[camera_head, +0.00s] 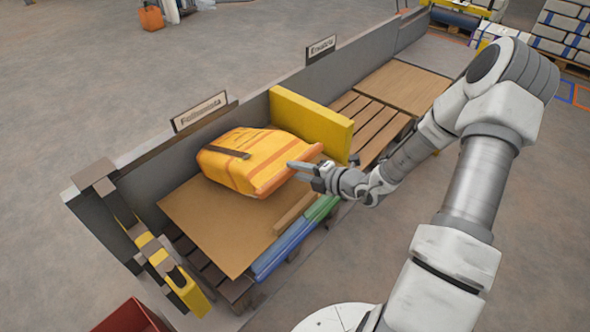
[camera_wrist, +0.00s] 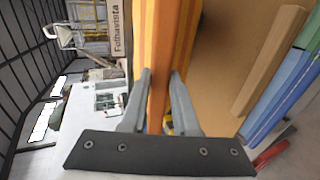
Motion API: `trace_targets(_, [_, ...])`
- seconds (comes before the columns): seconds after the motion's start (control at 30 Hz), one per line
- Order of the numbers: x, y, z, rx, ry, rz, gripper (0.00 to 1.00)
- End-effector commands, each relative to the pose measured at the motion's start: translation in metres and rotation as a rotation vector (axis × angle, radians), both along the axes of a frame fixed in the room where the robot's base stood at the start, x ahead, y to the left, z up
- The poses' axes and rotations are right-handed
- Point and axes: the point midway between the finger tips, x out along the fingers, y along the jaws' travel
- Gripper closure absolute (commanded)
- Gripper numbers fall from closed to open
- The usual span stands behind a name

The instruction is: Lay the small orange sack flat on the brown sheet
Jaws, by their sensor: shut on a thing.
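The small orange sack (camera_head: 243,158) is yellow-orange with a dark strap across it. It lies on its broad side over the brown sheet (camera_head: 215,225), toward the back wall; I cannot tell if its whole underside touches. My gripper (camera_head: 312,172) is shut on the sack's orange end seam at the right. In the wrist view the seam (camera_wrist: 168,35) runs between the two fingers of my gripper (camera_wrist: 161,76). The brown sheet (camera_wrist: 238,60) shows to the right there. The sheet's part under the sack is hidden.
A yellow block (camera_head: 312,125) stands just behind the sack. A grey wall (camera_head: 255,108) with signs runs along the back. A wooden strip (camera_head: 295,212) and blue and green bars (camera_head: 284,248) edge the front. A yellow post (camera_head: 180,285) stands at the left.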

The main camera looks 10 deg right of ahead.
Motion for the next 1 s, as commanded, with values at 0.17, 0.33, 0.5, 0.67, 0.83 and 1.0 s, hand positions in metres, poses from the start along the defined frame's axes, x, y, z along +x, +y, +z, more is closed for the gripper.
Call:
trace_targets(0.17, [-0.004, -0.003, -0.031, 0.039, -0.052, -0.002, 1.00])
trace_targets(0.33, [-0.007, -0.006, -0.053, 0.075, -0.101, -0.001, 1.00])
trace_targets(0.5, [-0.008, -0.007, -0.075, 0.110, -0.150, -0.001, 1.00])
trace_targets(0.67, [-0.008, -0.006, -0.095, 0.141, -0.193, -0.001, 1.00])
trace_targets(0.83, [-0.007, -0.005, -0.113, 0.170, -0.234, 0.000, 1.00])
trace_targets(1.0, [-0.007, -0.005, -0.122, 0.188, -0.261, 0.000, 1.00])
